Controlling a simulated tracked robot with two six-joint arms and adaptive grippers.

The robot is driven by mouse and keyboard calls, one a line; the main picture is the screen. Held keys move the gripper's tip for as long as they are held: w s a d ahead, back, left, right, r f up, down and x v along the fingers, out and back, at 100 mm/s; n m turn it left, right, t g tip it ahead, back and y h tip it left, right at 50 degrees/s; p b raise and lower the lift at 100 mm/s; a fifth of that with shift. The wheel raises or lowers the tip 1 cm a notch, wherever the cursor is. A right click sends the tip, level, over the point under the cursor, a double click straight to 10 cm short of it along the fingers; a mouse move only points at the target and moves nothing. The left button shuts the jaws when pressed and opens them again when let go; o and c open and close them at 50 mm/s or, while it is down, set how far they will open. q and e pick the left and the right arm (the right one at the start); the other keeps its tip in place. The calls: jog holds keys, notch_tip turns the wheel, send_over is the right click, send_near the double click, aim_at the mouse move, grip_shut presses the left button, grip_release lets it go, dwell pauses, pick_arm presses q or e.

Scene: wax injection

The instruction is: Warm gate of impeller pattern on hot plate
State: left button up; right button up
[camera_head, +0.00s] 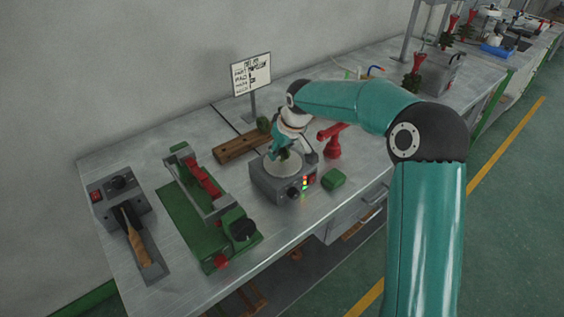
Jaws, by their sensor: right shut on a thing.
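The hot plate (265,182) is a grey box with a round pale top, a dark knob and small lit lamps, in the middle of the bench. My right gripper (284,152) reaches down over its round top, fingers pointing down. It is shut on a small dark green piece (285,156), which looks like the impeller pattern. The gripper hides most of the piece, so its gate is not clear. I cannot tell whether it touches the plate or hovers just above. My left gripper is out of view.
A wooden rack (240,148) with a green piece (263,124) stands behind the plate. A red stand (333,145) and green block (334,179) are to its right. A green-based fixture (195,213) and a grey tool station (118,196) are at left. A sign (251,75) stands behind.

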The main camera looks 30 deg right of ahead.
jog(key=shift+r+p, duration=2.25)
jog(key=shift+r, duration=0.75)
jog(key=shift+a, duration=0.1)
